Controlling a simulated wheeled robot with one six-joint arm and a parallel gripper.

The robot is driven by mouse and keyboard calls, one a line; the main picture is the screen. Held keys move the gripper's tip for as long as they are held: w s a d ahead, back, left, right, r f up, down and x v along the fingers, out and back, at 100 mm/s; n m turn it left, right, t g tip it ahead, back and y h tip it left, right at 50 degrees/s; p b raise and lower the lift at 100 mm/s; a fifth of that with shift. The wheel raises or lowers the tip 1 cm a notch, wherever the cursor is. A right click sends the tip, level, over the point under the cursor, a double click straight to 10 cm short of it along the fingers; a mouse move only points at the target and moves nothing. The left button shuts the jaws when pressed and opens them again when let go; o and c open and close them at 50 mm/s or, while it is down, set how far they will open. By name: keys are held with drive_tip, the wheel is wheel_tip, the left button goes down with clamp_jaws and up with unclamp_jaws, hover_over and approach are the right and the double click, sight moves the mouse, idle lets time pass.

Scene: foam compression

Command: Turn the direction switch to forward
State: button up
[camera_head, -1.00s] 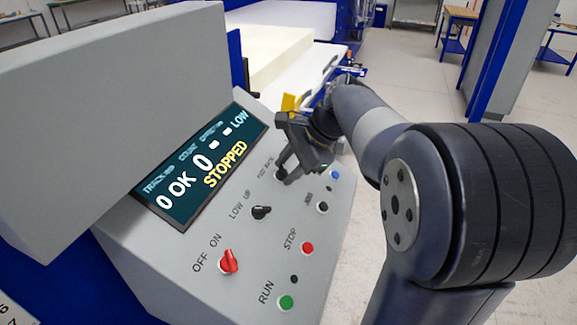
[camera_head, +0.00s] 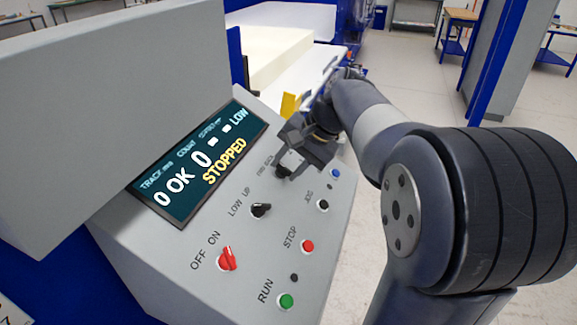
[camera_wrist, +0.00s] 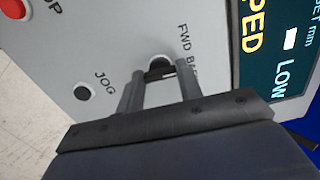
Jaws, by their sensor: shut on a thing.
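The direction switch (camera_head: 282,172) is a small black knob on the sloped grey panel, below the label FWD BACK. My gripper (camera_head: 292,165) is over it, with its fingers reaching down to the panel. In the wrist view the two grey fingers of my gripper (camera_wrist: 160,88) stand on either side of the black switch knob (camera_wrist: 160,66), shut on it. The fingers partly hide the knob, so I cannot tell which way it points. The FWD BACK label (camera_wrist: 188,45) shows beside it.
The display (camera_head: 205,165) reads STOPPED and LOW. A LOW/UP knob (camera_head: 261,210), a red OFF/ON switch (camera_head: 227,259), a red STOP button (camera_head: 307,246), a green RUN button (camera_head: 286,301) and a black JOG button (camera_head: 322,205) are close by. Pale foam (camera_head: 275,60) lies behind.

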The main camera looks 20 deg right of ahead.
drive_tip(key=n+b, duration=0.1)
drive_tip(key=n, duration=0.3)
drive_tip(key=shift+f+n, duration=0.1)
drive_tip(key=shift+n, duration=0.2)
drive_tip(key=shift+n+b, duration=0.8)
drive_tip(key=shift+n, duration=1.1)
drive_tip(key=o, duration=1)
drive_tip(key=v, duration=1.1)
drive_tip(key=shift+a, duration=0.1)
